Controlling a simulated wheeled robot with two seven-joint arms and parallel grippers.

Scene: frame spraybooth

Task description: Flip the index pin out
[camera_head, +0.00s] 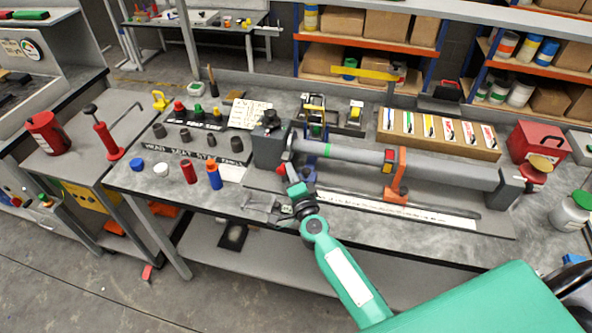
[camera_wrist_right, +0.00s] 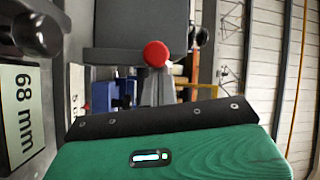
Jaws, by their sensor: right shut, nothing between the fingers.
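The index pin appears to be the red knob (camera_head: 281,169) on the front of the dark grey headstock block (camera_head: 268,148) of the bench fixture. In the right wrist view the red ball knob (camera_wrist_right: 156,54) stands just beyond my fingers, below the grey block (camera_wrist_right: 135,27). My right gripper (camera_head: 289,177) is shut and empty, with its tips close by the knob. I cannot tell whether they touch it. The pin's shaft is hidden. A grey tube (camera_head: 350,153) runs right from the block. My left gripper is in neither view.
An orange bracket (camera_head: 397,180) stands under the tube. Red and blue cylinders (camera_head: 214,176) stand on the bench left of my gripper, near small dark sockets. A long box of colored tubes (camera_head: 440,132) lies behind. A label reading 68 mm (camera_wrist_right: 18,112) shows in the wrist view.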

